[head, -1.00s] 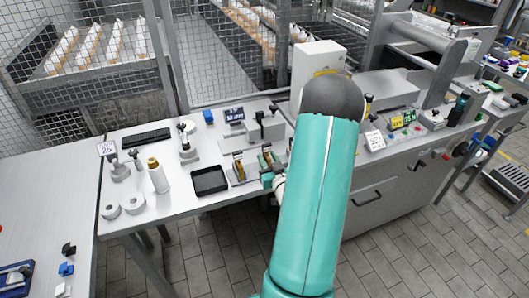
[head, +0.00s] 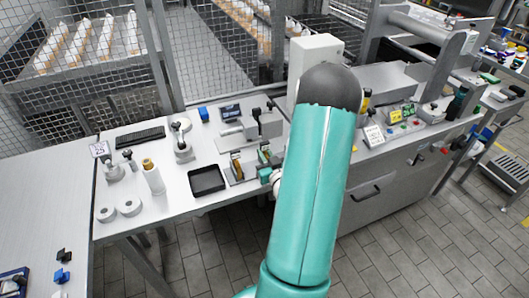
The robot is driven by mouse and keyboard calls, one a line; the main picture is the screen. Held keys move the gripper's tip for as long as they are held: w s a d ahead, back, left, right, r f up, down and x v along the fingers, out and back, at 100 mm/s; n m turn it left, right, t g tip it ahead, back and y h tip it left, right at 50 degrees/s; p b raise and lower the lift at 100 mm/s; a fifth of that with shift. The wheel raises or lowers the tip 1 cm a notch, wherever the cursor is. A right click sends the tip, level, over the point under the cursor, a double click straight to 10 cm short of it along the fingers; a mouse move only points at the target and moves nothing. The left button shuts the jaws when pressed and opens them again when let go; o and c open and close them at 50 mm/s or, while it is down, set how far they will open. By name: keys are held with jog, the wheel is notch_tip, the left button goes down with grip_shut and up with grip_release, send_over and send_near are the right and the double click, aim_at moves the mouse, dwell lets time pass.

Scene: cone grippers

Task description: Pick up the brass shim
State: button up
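On the bench, right of the black tray, a thin upright brass-coloured piece (head: 237,166) stands in a small grey holder. It looks like the brass shim, but it is too small to be sure. A second small holder with a brass and green piece (head: 264,154) stands just to its right. My gripper (head: 265,175) shows only as a small teal and dark part at the bench's front edge, close to the right-hand holder. My teal arm hides most of it. I cannot see its fingertips clearly, or whether it touches anything.
A black tray (head: 207,181), a white bottle (head: 153,177) and white rolls (head: 129,206) stand left of the holders. A grey clamp-like device (head: 262,124) and a small display (head: 230,112) stand behind. A white box-shaped column (head: 316,60) rises behind my arm.

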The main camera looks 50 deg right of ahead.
grip_shut()
